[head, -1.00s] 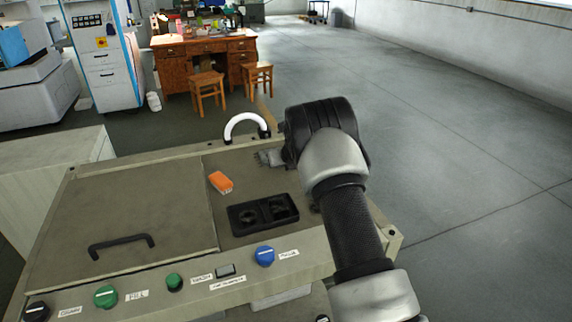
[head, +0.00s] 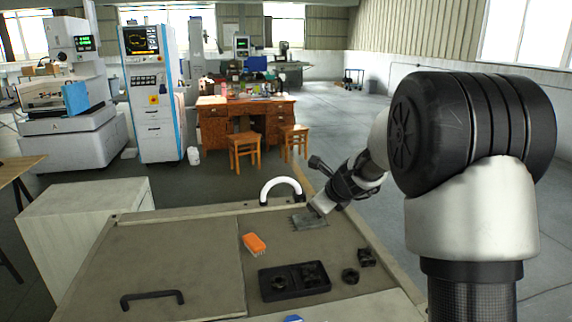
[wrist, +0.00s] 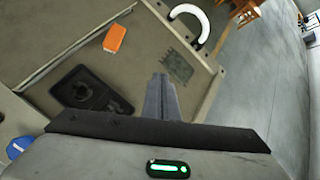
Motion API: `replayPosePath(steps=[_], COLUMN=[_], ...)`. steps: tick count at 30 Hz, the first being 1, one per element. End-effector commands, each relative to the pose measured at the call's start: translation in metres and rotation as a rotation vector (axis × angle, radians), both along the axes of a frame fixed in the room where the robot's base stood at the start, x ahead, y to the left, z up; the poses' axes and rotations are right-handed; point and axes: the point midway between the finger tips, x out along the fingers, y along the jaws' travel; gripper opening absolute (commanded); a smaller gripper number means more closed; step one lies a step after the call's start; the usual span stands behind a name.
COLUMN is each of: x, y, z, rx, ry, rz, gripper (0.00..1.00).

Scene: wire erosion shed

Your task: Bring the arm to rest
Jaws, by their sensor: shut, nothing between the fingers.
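My gripper (head: 314,211) is at the end of my arm, which reaches in from the right of the head view. It appears over the far right part of the machine top, near a dark grated patch (head: 308,222). In the wrist view the two fingers of my gripper (wrist: 161,78) are together with nothing between them. They point over the beige machine top (head: 180,246). I cannot tell how high the fingertips are above the surface.
On the machine top are an orange block (head: 254,243), a black two-pocket tray (head: 295,281), and two small black parts (head: 350,275) (head: 366,257). A white curved handle (head: 282,182) stands at the back edge. Open floor (head: 386,215) lies to the right; a wooden desk (head: 246,119) stands behind.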

Motion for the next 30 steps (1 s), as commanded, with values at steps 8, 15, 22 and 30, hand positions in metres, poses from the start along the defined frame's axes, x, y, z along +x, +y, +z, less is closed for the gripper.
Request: replayPosePath(steps=[8,15,22,30], x=[-0.161,-0.305,-0.386,-0.402], y=[0.031,0.012,-0.021,-0.031], z=[0.134,0.168,0.165,0.16], rx=[-0.596,-1.121,-1.438,-1.504], ry=[-0.176,-0.232,-0.184,-0.158], rz=[0.766,1.376,1.759,1.854], gripper=[0.0,0.0,0.0,0.0])
